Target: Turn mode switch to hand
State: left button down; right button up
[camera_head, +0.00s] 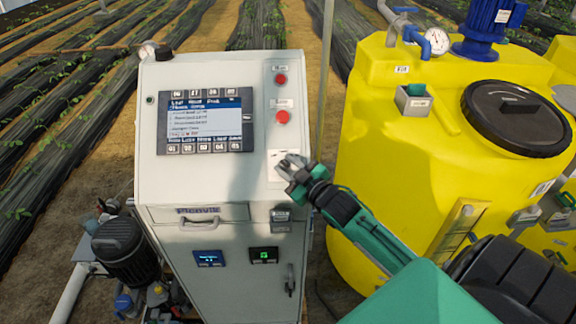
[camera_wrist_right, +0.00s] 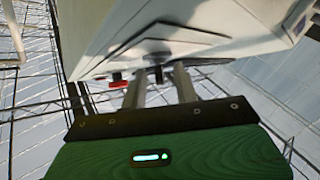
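The grey control cabinet (camera_head: 220,110) stands left of centre in the head view. A white switch plate (camera_head: 277,157) sits on its sloped face, below the red buttons. My right gripper (camera_head: 284,168) is at this plate and covers most of it, so the mode switch's position cannot be read. In the right wrist view a small black knob (camera_wrist_right: 157,74), seemingly the mode switch, shows between the tips of my right gripper (camera_wrist_right: 160,78). The two fingers are apart, with a gap visible beside the knob. My left gripper is out of view.
Two red buttons, an upper one (camera_head: 281,79) and a lower one (camera_head: 283,117), are above the plate. A lit screen (camera_head: 205,120) is to its left. A yellow tank (camera_head: 390,130) with a black lid (camera_head: 515,115) stands close at the right, behind my right arm.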

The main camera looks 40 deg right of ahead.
grip_shut()
